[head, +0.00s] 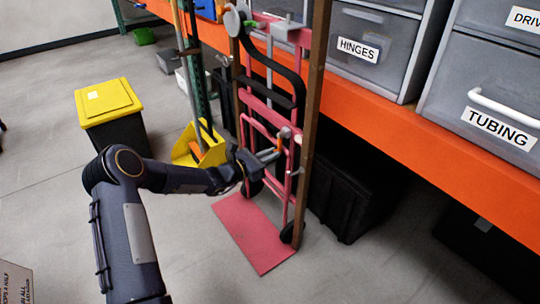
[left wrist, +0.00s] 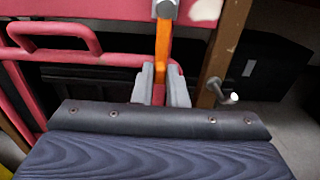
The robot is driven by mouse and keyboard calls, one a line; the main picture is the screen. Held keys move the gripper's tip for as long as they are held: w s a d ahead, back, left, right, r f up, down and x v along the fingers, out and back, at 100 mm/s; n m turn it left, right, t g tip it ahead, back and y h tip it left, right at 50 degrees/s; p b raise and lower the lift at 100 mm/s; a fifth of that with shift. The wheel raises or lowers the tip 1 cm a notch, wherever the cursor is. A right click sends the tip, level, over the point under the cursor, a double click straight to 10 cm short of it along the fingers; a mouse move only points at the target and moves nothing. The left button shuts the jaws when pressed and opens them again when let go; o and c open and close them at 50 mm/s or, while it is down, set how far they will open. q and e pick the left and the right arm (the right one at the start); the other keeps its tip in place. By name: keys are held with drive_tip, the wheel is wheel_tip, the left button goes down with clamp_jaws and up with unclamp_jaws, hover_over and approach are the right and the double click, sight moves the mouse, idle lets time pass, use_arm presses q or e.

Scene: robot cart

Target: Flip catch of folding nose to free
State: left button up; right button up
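A red hand truck (head: 273,118) stands upright against the shelf, with its flat red nose plate (head: 254,232) down on the floor. The catch is an orange lever with a grey end (head: 285,132) on the lower frame; in the left wrist view the orange lever (left wrist: 163,45) runs down from its grey end. My left gripper (head: 274,154) is at the frame, just below the grey end. In the left wrist view its grey fingers (left wrist: 161,82) stand apart on either side of the lever, with a gap showing. My right gripper is out of view.
Brown posts (head: 312,120) flank the hand truck. An orange shelf beam (head: 395,110) with grey bins is at the right, a black crate (head: 345,197) below it. A yellow dustpan (head: 197,148) and yellow-lidded bin (head: 108,100) stand left. Floor in front is clear.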

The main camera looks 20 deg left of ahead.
use_arm(q)
clamp_jaws()
drive_tip(key=s+d+r+n+p, duration=0.3)
drive_tip(key=r+n+p, duration=0.3)
drive_tip(key=n+p, duration=1.2)
drive_tip(key=shift+s+d, duration=0.4)
drive_tip(key=shift+d, duration=0.5)
drive_tip(key=shift+r, duration=0.1)
drive_tip(key=o, duration=0.6)
unclamp_jaws()
